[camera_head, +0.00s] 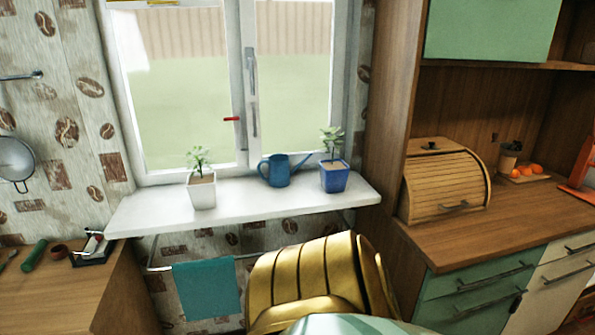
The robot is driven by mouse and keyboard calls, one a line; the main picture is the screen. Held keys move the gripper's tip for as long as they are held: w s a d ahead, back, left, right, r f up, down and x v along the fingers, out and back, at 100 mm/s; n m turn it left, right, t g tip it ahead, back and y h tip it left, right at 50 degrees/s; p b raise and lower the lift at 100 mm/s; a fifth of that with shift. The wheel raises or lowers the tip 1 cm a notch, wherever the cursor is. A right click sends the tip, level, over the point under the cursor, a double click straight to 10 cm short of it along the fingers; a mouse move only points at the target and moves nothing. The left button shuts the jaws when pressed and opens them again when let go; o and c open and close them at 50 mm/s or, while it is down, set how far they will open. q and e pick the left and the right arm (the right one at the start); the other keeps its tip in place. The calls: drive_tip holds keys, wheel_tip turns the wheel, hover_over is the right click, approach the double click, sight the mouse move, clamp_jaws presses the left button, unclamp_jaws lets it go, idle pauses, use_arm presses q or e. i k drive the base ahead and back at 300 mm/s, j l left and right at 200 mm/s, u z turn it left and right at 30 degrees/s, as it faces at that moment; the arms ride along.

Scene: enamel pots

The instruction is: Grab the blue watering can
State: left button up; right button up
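The blue watering can (279,172) stands upright on the white windowsill (250,208). Its handle is on the left and its spout points up to the right, close to the blue pot (333,180). A white pot with a plant (201,190) stands to its left with a gap between. Neither of my grippers is in view, and nothing is seen touching the can.
A gold ribbed object (312,272) stands in front below the sill. A teal towel (207,290) hangs on a rail under the sill. A wooden bread box (445,185) sits on the right counter (460,233). A wooden counter (70,290) is at left.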

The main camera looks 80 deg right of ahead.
sight(280, 173)
drive_tip(key=l+z, duration=0.1)
drive_tip(key=z, duration=2.55)
